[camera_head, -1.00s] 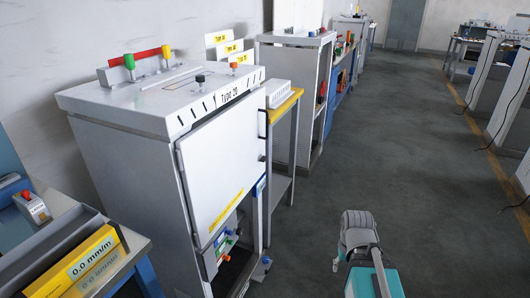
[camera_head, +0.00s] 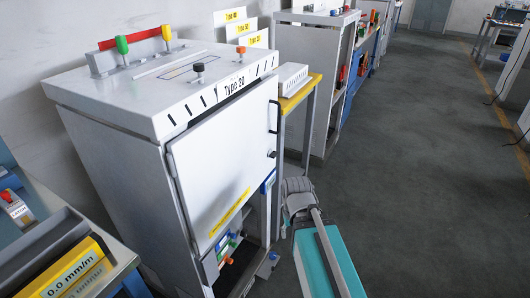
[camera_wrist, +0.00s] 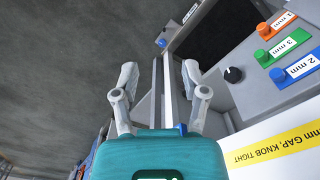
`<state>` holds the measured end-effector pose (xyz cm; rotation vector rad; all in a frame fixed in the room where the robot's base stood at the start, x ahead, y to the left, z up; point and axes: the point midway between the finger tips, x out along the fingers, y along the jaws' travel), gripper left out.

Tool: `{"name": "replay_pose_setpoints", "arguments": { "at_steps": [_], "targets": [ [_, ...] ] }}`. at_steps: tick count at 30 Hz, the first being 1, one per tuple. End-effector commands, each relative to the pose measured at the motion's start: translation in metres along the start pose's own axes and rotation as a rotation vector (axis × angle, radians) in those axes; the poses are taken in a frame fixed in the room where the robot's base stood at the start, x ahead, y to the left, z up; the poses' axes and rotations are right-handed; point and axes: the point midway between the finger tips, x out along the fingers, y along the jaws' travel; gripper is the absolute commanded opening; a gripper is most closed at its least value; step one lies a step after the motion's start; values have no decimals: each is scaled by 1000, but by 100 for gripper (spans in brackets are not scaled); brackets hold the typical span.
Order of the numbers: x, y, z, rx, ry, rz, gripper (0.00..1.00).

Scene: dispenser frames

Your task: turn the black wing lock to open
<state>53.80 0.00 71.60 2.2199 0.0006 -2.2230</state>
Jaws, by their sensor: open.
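In the head view, a small dark knob (camera_head: 271,154), which looks like the wing lock, sits on the right edge of the white door (camera_head: 225,160) of the "Type 20" cabinet (camera_head: 110,150). It is too small to tell how it is turned. In the wrist view, a round black knob (camera_wrist: 233,74) sits on a grey panel, right of my gripper (camera_wrist: 157,82); I cannot tell whether it is the same one. My gripper is open and empty, its two fingers apart. In the head view my arm's end is right of the cabinet, below the door knob.
Orange (camera_wrist: 264,29), green (camera_wrist: 262,56) and blue (camera_wrist: 277,75) parts with mm labels line the panel. A yellow label (camera_wrist: 285,146) mentions a tight knob. A yellow-topped stand (camera_head: 301,92) stands behind the cabinet. Floor (camera_head: 420,170) to the right is clear.

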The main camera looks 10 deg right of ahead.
Motion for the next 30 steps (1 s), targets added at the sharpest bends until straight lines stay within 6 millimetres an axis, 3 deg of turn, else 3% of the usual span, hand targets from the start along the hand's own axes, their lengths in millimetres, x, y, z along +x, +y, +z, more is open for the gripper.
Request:
{"name": "replay_pose_setpoints", "arguments": {
  "at_steps": [12,18,23,30],
  "targets": [
    [0,0,0,0,0,0,59],
    [2,-1,-3,-14,3,-21,91],
    [8,-17,-15,-60,19,-96,91],
    [15,-24,-50,-228,117,-323,91]
  ]
}}
